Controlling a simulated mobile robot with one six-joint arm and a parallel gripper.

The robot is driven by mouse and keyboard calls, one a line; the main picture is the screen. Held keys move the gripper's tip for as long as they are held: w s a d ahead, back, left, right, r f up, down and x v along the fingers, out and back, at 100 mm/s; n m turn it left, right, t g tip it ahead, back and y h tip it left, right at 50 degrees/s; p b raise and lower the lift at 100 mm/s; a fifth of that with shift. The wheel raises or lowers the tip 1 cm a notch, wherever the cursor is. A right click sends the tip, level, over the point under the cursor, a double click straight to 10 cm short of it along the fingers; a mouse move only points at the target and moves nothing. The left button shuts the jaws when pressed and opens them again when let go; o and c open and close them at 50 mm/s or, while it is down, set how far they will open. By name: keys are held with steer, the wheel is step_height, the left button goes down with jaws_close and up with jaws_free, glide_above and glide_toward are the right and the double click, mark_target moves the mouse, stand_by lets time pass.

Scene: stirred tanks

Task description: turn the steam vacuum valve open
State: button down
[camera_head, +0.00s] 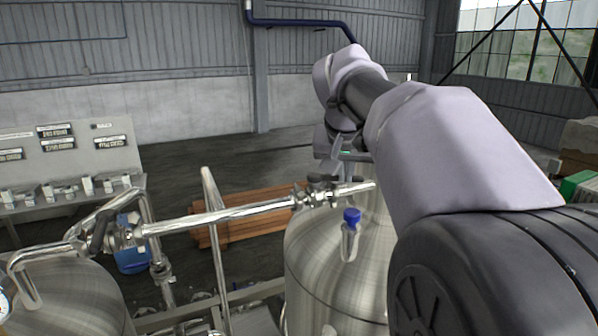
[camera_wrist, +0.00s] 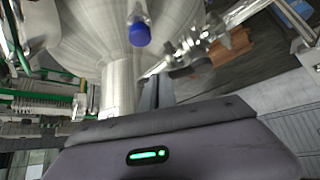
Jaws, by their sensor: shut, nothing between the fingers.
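A steel pipe (camera_head: 225,215) runs to the top of a steel tank (camera_head: 320,270). A valve with a dark handle (camera_head: 322,179) sits on the pipe near the tank; it also shows in the wrist view (camera_wrist: 184,70). I cannot tell from a label whether this is the steam vacuum valve, nor how far it is turned. My gripper (camera_head: 336,172) is pointed down just above this valve, partly hidden behind my arm. In the wrist view my fingers (camera_wrist: 156,82) are shut and empty beside the dark handle. I cannot tell whether they touch it.
A blue-capped fitting (camera_head: 351,218) stands on the tank close to the valve. Another dark-handled valve (camera_head: 101,232) is on the pipe's left end, above a second tank (camera_head: 70,290). A labelled panel (camera_head: 65,150) stands at left; wooden planks (camera_head: 240,212) lie behind the pipe.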

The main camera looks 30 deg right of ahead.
steer(key=shift+s+a+r, duration=0.1)
steer(key=shift+s, duration=0.2)
steer(key=shift+w+d+r+n+t+y+p, duration=0.1)
steer(key=shift+d+n+t+y+p, duration=0.3)
steer(key=shift+n+y+p, duration=0.45)
steer(key=shift+w+d+n, duration=0.25)
steer(key=shift+n, duration=0.3)
steer(key=shift+w+d+p, duration=0.55)
steer(key=shift+w+d, duration=0.05)
steer(key=shift+w, duration=0.1)
steer(key=shift+w+d, duration=0.1)
